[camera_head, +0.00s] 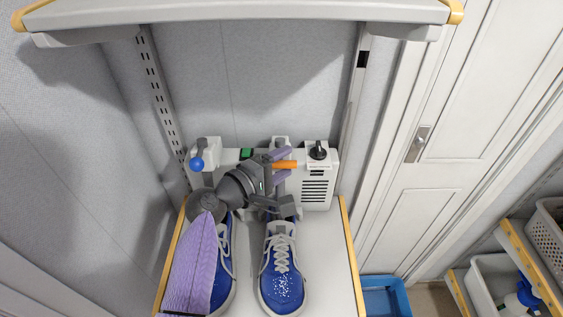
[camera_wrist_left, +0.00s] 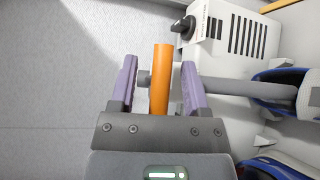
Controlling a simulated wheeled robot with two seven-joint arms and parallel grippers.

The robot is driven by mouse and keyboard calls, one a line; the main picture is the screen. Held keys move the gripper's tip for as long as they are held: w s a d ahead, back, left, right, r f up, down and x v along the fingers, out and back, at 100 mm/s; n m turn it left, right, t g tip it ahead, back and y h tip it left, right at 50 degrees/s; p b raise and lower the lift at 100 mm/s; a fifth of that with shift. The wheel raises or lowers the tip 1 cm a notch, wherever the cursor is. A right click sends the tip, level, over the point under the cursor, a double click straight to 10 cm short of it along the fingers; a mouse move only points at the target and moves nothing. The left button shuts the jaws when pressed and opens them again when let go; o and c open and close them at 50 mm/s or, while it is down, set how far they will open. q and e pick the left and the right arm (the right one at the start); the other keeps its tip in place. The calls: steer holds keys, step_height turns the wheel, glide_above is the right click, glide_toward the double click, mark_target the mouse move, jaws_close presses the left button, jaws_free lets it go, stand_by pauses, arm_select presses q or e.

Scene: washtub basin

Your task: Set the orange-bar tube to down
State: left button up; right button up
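The orange bar (camera_head: 288,164) is on the white wall unit (camera_head: 316,187). In the head view it points to the right. My left gripper (camera_head: 279,165) is at the bar, with purple fingers above and below it. In the left wrist view the orange bar (camera_wrist_left: 161,85) stands between the open fingers of the left gripper (camera_wrist_left: 160,75), with a gap on each side. A grey tube (camera_wrist_left: 265,91) runs sideways at the bar. My arm hides part of the unit in the head view. My right gripper is not in view.
The unit also bears a black knob (camera_head: 318,152), a green button (camera_head: 246,153) and a blue ball-ended lever (camera_head: 197,164). Blue shoes (camera_head: 283,277) stand on the white shelf (camera_head: 328,262) below. A shelf (camera_head: 240,10) overhangs above. A blue bin (camera_head: 386,297) is at lower right.

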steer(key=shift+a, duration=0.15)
arm_select(q)
steer(key=shift+s+a, duration=0.1)
steer(key=shift+s, duration=0.05)
steer(key=v, duration=0.9)
steer(key=shift+a+p, duration=0.25)
steer(key=shift+p, duration=0.05)
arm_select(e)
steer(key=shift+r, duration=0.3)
arm_select(q)
steer(key=shift+s, duration=0.15)
